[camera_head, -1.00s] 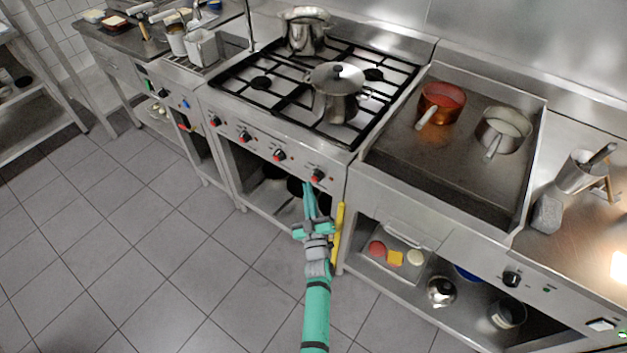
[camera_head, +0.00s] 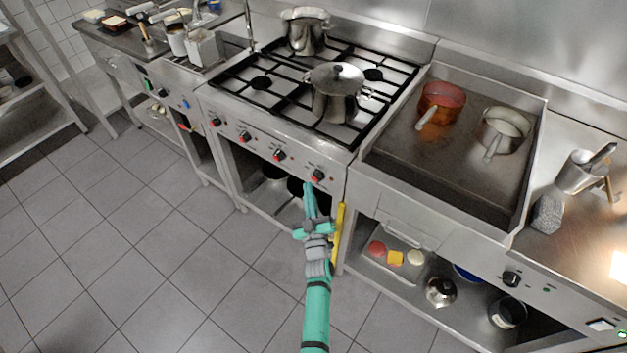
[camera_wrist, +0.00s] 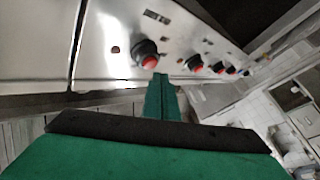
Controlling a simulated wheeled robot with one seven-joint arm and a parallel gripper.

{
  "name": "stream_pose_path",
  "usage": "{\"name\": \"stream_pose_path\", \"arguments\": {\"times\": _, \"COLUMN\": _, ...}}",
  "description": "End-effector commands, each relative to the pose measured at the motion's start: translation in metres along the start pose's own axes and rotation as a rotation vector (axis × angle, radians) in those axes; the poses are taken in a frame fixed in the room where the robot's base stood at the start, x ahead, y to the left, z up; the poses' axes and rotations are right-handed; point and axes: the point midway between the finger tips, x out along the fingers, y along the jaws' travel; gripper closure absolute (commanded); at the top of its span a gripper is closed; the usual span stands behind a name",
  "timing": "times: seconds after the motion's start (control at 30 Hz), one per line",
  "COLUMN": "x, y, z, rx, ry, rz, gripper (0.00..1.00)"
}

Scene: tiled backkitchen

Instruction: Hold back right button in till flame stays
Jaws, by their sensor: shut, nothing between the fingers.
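The rightmost knob (camera_head: 317,175) is just above my fingertips. In the wrist view this nearest knob (camera_wrist: 146,54) stands just beyond the fingertips, slightly left of them; contact cannot be told. My gripper (camera_head: 309,186) is shut and empty, pointing up at the panel. Its green fingers also show in the wrist view (camera_wrist: 160,78). The other knobs recede to the right there. No flame is visible on the burners. Which knob serves the back right burner cannot be told.
A lidded pot (camera_head: 336,100) stands on the front right of the hob, another pot (camera_head: 305,32) at the back left. A yellow bar (camera_head: 338,232) hangs close to the right of my gripper. A griddle (camera_head: 450,165) with two pans is further right. The floor is clear at left.

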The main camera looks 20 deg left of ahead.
Motion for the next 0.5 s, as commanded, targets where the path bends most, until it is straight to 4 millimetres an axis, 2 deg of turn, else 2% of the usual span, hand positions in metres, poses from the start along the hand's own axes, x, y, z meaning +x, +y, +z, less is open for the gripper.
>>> {"name": "stream_pose_path", "arguments": {"times": 0.5, "x": 0.0058, "y": 0.0039, "z": 0.0037, "rx": 0.000, "ry": 0.000, "rz": 0.000, "gripper": 1.00}}
